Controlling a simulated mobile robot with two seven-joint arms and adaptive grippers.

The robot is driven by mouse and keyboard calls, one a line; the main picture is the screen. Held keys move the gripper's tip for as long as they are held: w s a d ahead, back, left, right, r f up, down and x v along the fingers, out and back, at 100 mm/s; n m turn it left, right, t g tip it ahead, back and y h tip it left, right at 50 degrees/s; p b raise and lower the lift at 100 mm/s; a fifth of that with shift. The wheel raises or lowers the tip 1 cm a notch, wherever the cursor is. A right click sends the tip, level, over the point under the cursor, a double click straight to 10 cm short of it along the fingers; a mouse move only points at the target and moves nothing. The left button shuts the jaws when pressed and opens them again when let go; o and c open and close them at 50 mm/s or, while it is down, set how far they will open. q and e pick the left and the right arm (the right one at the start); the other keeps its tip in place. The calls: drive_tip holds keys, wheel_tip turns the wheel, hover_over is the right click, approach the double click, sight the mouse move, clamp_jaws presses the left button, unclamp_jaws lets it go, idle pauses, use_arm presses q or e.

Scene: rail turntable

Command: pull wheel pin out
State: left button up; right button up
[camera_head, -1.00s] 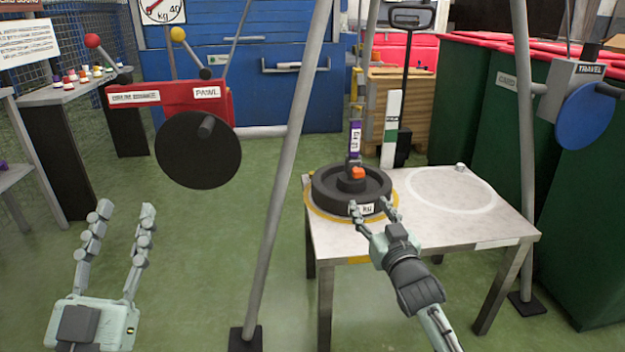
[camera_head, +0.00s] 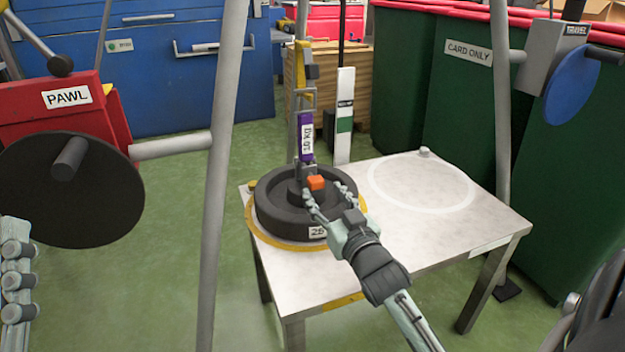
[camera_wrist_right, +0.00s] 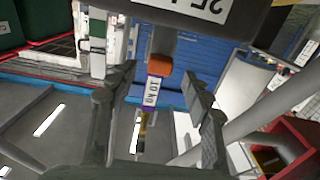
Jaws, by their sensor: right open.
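The dark grey wheel (camera_head: 275,213) lies flat on the yellow ring of the white table. The orange pin head (camera_head: 316,183) shows at the wheel's hub; the rest of the pin is hidden. It also shows in the right wrist view as an orange block (camera_wrist_right: 159,66). My right gripper (camera_head: 327,200) is open, its fingers reaching over the wheel's near side towards the pin, one finger on each side. In the right wrist view the fingers are apart and I see no contact with the pin. My left gripper (camera_head: 18,280) is partly cut off at the left edge.
A purple 10 kg tag (camera_head: 306,137) hangs on the hook gear above the hub. The white table (camera_head: 410,235) has a free white-ringed area on its right. Grey frame legs, such as the left one (camera_head: 212,190), stand around it. A black winch disc (camera_head: 70,190) is at left.

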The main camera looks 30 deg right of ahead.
sight(318, 186)
drive_tip(key=shift+b+x, duration=0.3)
drive_tip(key=shift+x, duration=2.45)
clamp_jaws()
